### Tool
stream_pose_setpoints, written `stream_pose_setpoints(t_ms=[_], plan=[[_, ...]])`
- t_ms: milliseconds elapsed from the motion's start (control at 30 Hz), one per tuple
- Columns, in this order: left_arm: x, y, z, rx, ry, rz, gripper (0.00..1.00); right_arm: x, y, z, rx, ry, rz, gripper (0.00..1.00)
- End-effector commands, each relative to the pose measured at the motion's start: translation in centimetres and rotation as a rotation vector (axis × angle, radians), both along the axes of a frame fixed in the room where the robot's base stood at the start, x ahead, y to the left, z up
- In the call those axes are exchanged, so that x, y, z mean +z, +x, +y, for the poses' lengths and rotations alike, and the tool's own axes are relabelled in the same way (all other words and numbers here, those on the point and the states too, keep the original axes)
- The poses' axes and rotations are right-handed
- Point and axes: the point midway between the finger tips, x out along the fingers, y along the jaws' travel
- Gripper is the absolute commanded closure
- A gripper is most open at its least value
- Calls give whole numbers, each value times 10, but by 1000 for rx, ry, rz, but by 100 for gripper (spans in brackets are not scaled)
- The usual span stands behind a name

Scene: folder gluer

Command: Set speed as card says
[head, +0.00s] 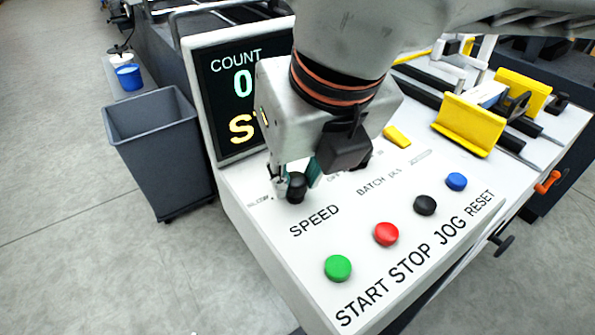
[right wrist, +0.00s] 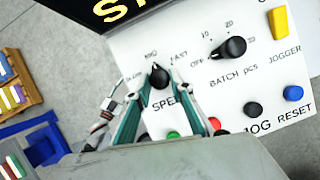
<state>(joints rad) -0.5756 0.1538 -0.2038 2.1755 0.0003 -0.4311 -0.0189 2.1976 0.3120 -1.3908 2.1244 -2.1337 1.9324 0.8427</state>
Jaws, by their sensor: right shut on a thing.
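The black SPEED knob (head: 297,187) stands on the white control panel (head: 275,222). My right gripper (head: 294,180) comes down from above with its teal-padded fingers shut on the knob. In the right wrist view the knob (right wrist: 160,77) shows between the fingertips (right wrist: 155,92). Its pale mark seems to point up near the MID label, with FAST to the right and a partly hidden label to the left. I cannot make out a card with a speed on it. My left gripper is out of view.
Green (head: 338,268), red (head: 386,234), black (head: 425,205) and blue (head: 456,181) buttons stand close in front of the knob. A BATCH knob (right wrist: 232,47) is beside it. The COUNT display (head: 226,75) rises behind. A grey bin (head: 160,150) stands left.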

Motion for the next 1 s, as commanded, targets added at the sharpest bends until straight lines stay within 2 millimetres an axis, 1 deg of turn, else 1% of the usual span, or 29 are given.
stream_pose_setpoints(t_ms=[167,400,700,867,1000], plan=[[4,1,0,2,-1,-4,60,1,1,-1,97,0,-2,99],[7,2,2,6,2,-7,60,2,2,-3,305,1,-3,99],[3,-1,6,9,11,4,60,1,3,-4,589,1,-2,99],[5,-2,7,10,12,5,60,2,5,-5,725,1,-3,99],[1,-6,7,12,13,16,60,1,6,-5,828,1,-3,99]])
